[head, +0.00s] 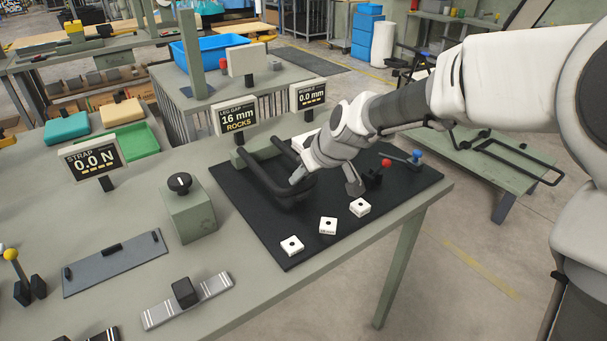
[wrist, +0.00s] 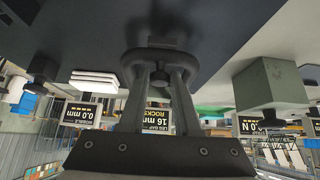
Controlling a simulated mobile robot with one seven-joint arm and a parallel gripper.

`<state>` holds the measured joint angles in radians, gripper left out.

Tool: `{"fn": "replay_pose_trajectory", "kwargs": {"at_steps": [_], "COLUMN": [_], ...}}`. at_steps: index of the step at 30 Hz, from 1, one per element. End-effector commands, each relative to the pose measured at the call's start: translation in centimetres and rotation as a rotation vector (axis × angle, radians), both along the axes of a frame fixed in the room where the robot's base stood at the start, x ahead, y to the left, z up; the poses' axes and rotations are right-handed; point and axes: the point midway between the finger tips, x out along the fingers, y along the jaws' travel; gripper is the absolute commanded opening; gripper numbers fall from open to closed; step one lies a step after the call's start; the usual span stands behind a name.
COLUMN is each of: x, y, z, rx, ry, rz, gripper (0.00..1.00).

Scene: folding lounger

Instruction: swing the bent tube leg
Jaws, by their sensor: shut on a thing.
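The bent tube leg (head: 263,177) is a dark U-shaped tube over the black mat (head: 237,207). Its arms run back toward a grey block below the display (head: 238,116), which reads LEG GAP 16 mm ROCKS. My gripper (head: 297,179) is at the right side of the tube's rounded front end and is shut on it; the arm hides part of the contact. The wrist view is upside down and shows the rounded end of the tube (wrist: 160,54) at the tips of my fingers.
White square blocks (head: 292,245) lie along the mat's front. A red-knobbed lever (head: 385,164) and a blue-knobbed one (head: 416,157) stand right of my gripper. The wobble display (head: 308,95) reads 0.0 mm; the strap display (head: 92,160) reads 0.0 N. A knobbed box (head: 187,212) stands left of the mat.

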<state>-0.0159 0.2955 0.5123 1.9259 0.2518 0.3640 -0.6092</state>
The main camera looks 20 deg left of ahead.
Motion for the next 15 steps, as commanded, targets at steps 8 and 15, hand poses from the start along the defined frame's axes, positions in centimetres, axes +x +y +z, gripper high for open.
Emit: {"fn": "replay_pose_trajectory", "kwargs": {"at_steps": [8, 15], "x": [-0.36, -0.29], "y": [-0.46, -0.39], "z": [-1.13, -1.03], "rx": [-0.011, -0.009], "ry": [0.024, 0.020], "rz": [-0.001, -0.001], "gripper": [0.00, 0.58]}}
